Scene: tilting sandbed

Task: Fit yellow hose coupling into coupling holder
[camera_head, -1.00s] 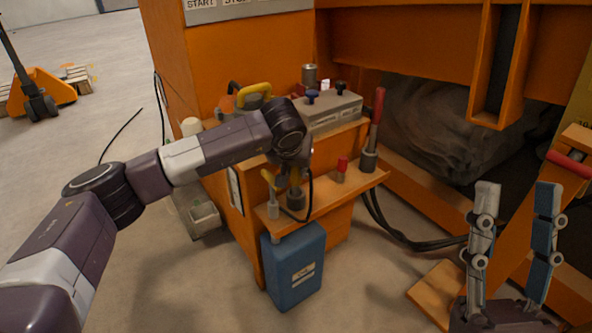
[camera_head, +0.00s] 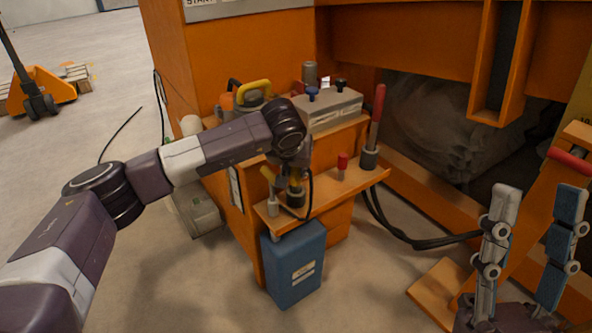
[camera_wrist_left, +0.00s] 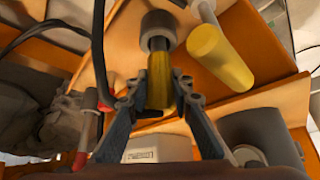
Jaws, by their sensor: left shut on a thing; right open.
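The yellow hose coupling (camera_wrist_left: 160,78) is between the fingers of my left gripper (camera_wrist_left: 158,92), which is shut on it. The coupling's dark end points at a grey round cup (camera_wrist_left: 158,24), which looks like the coupling holder, and overlaps it; I cannot tell how deep it sits. In the head view, my left gripper (camera_head: 294,168) is above the shelf, with a bit of the yellow coupling (camera_head: 295,184) showing over the dark holder (camera_head: 296,198). The arm partly hides this. My right gripper (camera_head: 538,205) is open and empty at the lower right.
A yellow-handled piece (camera_wrist_left: 220,57) stands close beside the holder; it also shows in the head view (camera_head: 267,174). A red-capped piece (camera_head: 342,161) and a red-handled lever (camera_head: 376,118) stand further right. A blue canister (camera_head: 294,265) is below the shelf (camera_head: 322,203).

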